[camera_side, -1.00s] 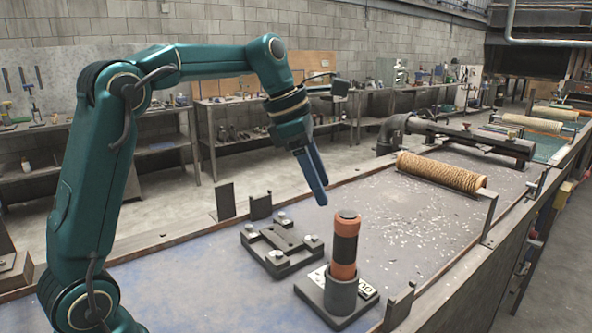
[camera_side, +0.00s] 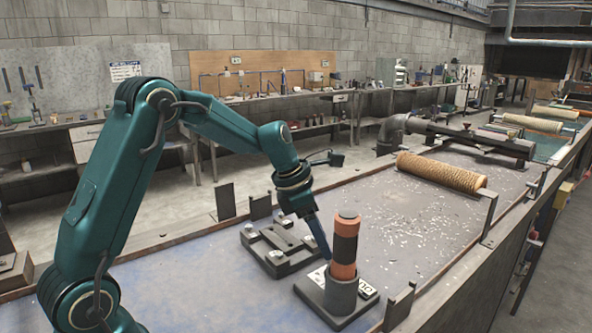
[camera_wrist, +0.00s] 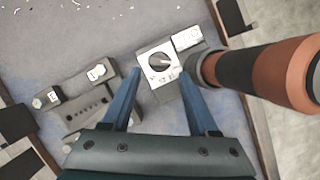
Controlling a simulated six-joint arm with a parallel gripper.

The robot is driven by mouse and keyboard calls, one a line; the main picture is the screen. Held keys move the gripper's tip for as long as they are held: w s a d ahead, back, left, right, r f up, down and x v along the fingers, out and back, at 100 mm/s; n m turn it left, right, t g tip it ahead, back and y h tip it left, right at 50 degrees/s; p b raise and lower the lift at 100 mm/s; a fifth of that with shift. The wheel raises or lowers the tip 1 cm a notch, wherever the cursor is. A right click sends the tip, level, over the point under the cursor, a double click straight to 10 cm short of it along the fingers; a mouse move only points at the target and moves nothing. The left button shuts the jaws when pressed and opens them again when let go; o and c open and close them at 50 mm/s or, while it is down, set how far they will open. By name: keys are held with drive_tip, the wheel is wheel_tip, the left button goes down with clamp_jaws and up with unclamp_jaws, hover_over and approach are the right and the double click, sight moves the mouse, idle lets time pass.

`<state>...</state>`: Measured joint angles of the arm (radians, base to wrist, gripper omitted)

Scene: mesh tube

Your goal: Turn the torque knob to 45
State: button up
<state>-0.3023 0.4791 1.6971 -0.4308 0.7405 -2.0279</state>
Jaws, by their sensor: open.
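The torque knob (camera_wrist: 160,62) is a round black dial with a pale pointer line, on a light marked plate (camera_wrist: 146,76) in the wrist view. The line points toward the right; I cannot read the numbers. In the side view the dial is hidden behind my gripper and the orange-and-black cylinder (camera_side: 345,246). My gripper (camera_wrist: 158,76) is open and empty. Its two blue fingers appear on either side of the dial plate in the wrist view, apart from the knob. In the side view the gripper (camera_side: 326,256) points down just left of the cylinder.
The orange-and-black cylinder stands upright in a grey holder (camera_side: 341,294), close to my right finger in the wrist view. A dark fixture block with bolts (camera_side: 278,250) lies to the left. A tan roll (camera_side: 440,172) lies farther back on the bench.

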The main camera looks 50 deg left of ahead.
drive_tip(key=shift+x, duration=2.9)
drive_tip(key=shift+s, duration=0.1)
drive_tip(key=shift+a, duration=0.1)
clamp_jaws()
